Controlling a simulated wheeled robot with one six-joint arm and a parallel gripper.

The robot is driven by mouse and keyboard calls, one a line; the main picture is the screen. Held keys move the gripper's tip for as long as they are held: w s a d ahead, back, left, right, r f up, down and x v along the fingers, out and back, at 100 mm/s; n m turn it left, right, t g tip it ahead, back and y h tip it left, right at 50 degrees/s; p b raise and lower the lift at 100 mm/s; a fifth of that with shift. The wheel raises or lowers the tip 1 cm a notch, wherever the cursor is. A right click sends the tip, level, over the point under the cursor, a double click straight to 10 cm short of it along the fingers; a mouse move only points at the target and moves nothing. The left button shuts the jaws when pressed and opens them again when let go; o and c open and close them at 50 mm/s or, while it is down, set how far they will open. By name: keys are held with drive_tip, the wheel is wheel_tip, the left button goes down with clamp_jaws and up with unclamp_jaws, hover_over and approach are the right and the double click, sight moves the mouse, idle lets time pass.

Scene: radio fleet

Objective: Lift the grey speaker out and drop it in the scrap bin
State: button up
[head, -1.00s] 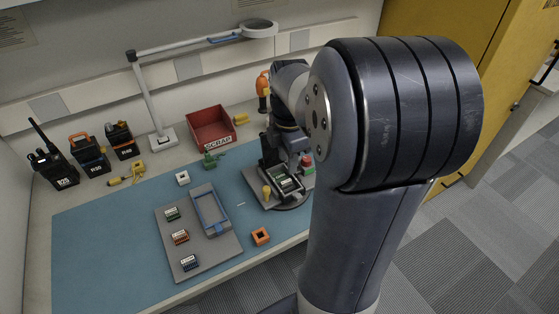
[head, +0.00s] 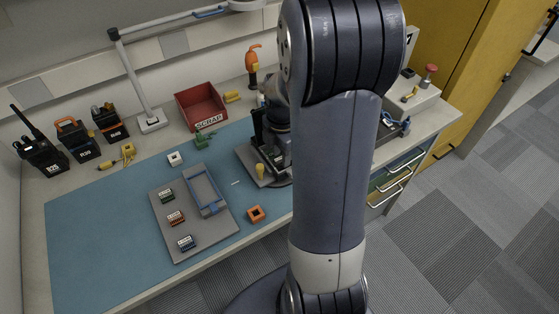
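The red scrap bin (head: 203,121), labelled SCRAP, stands open at the back of the bench. A grey work fixture (head: 247,160) with a yellow knob (head: 260,171) is right of the blue mat's middle. Dark parts (head: 266,141) stand on it, but my arm covers much of the fixture. I cannot make out the grey speaker. My wrist (head: 274,113) shows partly over the fixture. My gripper's fingertips are hidden or blend into the dark parts, so I cannot see whether they hold anything.
Three radios, one of them the orange-topped radio (head: 75,138), stand at back left beside a lamp (head: 151,121). A grey tray (head: 177,248) holds small modules. An orange block (head: 256,214) lies near the front edge. A red button box (head: 428,82) is at right.

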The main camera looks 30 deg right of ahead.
drive_tip(key=shift+f, duration=0.25)
drive_tip(key=shift+c, duration=0.5)
drive_tip(key=c, duration=0.5)
drive_tip(key=shift+c, duration=0.2)
wheel_tip(320, 180, up, 10)
drive_tip(key=shift+r, duration=0.1)
drive_tip(key=shift+r+p, duration=1.95)
drive_tip(key=shift+p, duration=0.05)
